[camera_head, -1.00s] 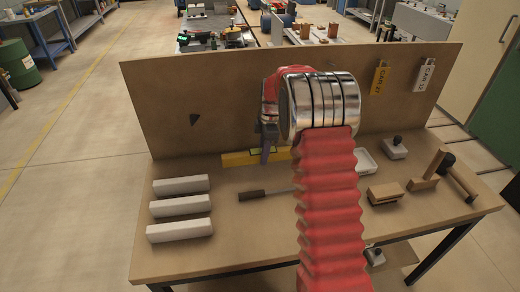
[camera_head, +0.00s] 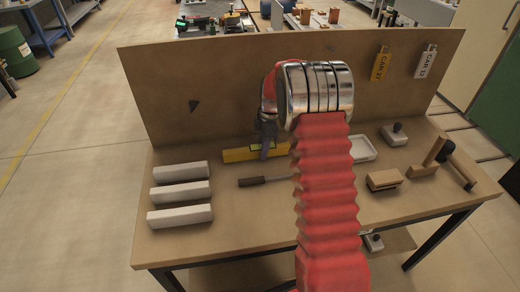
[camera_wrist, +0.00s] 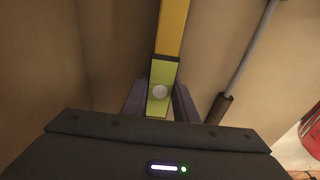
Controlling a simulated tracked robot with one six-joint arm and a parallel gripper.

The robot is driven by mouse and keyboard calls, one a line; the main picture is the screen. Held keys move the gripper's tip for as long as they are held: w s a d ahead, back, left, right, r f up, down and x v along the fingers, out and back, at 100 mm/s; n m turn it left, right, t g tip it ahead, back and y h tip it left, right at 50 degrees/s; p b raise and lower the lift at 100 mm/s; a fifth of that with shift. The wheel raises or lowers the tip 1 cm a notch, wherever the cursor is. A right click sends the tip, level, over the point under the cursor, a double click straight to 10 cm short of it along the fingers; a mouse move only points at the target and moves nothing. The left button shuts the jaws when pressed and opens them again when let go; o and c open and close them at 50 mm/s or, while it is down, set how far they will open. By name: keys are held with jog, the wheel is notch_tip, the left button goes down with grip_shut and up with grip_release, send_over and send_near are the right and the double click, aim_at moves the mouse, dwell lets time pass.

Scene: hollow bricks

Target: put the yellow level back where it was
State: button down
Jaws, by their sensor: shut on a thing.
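The yellow level (camera_head: 238,155) is at the back of the workbench, close to the upright back board, lying lengthwise along it. In the wrist view, the level (camera_wrist: 173,28) runs away from my gripper, with its green vial section (camera_wrist: 161,88) between the fingers. My gripper (camera_head: 267,150) is shut on the level near its middle, pointing down. The wrist view shows the fingers (camera_wrist: 160,103) on both sides of it. I cannot tell whether the level touches the bench top. My arm hides its right part in the head view.
A dark-handled tool (camera_head: 264,181) lies just in front of the level. Several pale hollow bricks (camera_head: 180,193) lie at the left. A white tray (camera_head: 362,149), a wooden block (camera_head: 384,180) and a mallet-like tool (camera_head: 428,166) are at the right. Two tags (camera_head: 381,64) hang on the board.

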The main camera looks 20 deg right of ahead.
jog(key=shift+f, duration=0.15)
dwell(0.5)
jog(key=c, duration=1.3)
grip_release()
jog(key=shift+c, duration=0.2)
notch_tip(320, 180, up, 14)
jog(key=d, duration=0.1)
jog(key=shift+s+d+f, duration=0.15)
jog(key=shift+d+f, duration=0.05)
jog(key=shift+d, duration=0.1)
